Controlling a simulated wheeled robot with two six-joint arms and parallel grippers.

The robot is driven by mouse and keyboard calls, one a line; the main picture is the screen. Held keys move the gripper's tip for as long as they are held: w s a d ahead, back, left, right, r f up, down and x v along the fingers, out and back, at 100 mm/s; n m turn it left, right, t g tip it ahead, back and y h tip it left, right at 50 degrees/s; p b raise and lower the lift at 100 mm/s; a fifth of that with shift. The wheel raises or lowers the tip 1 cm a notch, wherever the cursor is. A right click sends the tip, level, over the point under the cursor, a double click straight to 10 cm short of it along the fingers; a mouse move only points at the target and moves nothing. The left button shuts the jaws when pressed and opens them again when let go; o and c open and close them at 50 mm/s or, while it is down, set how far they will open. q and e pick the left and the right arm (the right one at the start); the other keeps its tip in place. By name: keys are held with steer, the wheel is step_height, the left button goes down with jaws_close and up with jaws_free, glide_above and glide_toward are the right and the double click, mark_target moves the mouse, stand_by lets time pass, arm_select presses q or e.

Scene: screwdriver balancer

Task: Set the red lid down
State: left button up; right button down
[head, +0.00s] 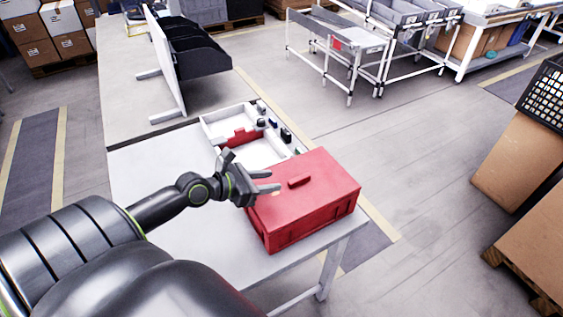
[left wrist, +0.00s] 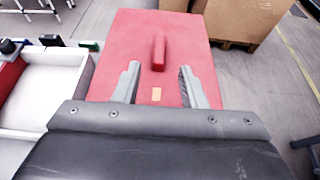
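The red lid (head: 306,180) lies flat on top of a red box (head: 313,220) near the table's right front corner. A raised red handle bar stands at the lid's middle. In the left wrist view the lid (left wrist: 150,40) fills the centre, with its handle (left wrist: 159,53) beyond my fingertips and a small orange patch nearer to me. My left gripper (head: 270,181) is open, over the lid's left part, with nothing between its fingers. In the left wrist view the gripper (left wrist: 160,85) shows its two fingers apart. I cannot tell whether they touch the lid. My right gripper is not in view.
A white compartment tray (head: 213,126) with red and dark items stands behind the box on the table (head: 185,225). A black rack (head: 195,55) is further back. Cardboard boxes (head: 507,160) stand on the floor at right. The table's left part is clear.

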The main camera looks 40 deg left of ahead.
arm_select(q)
steer(key=shift+v, duration=0.95)
